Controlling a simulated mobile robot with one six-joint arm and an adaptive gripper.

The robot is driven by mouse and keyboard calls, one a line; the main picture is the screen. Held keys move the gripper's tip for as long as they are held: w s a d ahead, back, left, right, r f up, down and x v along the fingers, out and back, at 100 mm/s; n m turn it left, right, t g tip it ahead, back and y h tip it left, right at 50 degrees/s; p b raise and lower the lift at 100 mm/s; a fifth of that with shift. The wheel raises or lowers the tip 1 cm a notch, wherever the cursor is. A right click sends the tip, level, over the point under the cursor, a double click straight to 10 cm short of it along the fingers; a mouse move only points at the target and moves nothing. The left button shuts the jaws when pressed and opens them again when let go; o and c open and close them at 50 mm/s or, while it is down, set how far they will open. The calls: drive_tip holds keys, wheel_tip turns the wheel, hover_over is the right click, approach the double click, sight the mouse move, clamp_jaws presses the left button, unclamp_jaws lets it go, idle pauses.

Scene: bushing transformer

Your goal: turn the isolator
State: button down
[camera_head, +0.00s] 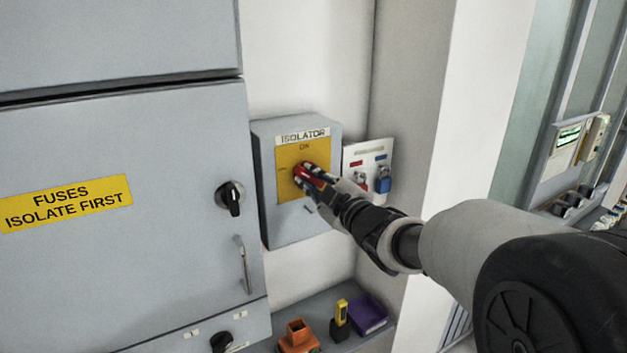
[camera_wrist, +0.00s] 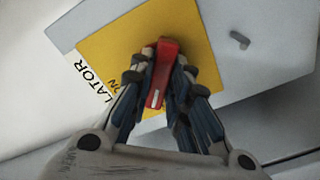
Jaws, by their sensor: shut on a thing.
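The isolator (camera_head: 266,206) is a grey wall box with a white ISOLATOR label and a yellow plate (camera_head: 288,161) marked ON at the top. Its red handle (camera_wrist: 161,75) sits on the yellow plate, and shows between my fingers in the wrist view. My gripper (camera_wrist: 163,72) is shut on the red handle, a finger on each side. In the head view my gripper (camera_head: 306,174) reaches the handle from the lower right and hides much of it. In the wrist view the box looks tilted and the handle runs nearly upright.
A grey cabinet (camera_head: 110,260) with a FUSES ISOLATE FIRST sign and a black knob (camera_head: 230,198) stands left. A padlock board (camera_head: 368,160) hangs close right of the isolator. An orange item (camera_head: 298,338), a yellow-black device (camera_head: 341,318) and a purple tray (camera_head: 368,313) lie below.

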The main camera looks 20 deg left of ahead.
drive_tip(key=m+p, duration=0.1)
drive_tip(key=m, duration=0.4)
drive_tip(key=shift+m, duration=0.3)
drive_tip(key=shift+m+p, duration=0.9)
drive_tip(key=shift+m, duration=1.3)
drive_tip(key=c, duration=1.5)
unclamp_jaws()
drive_tip(key=v, duration=1.2)
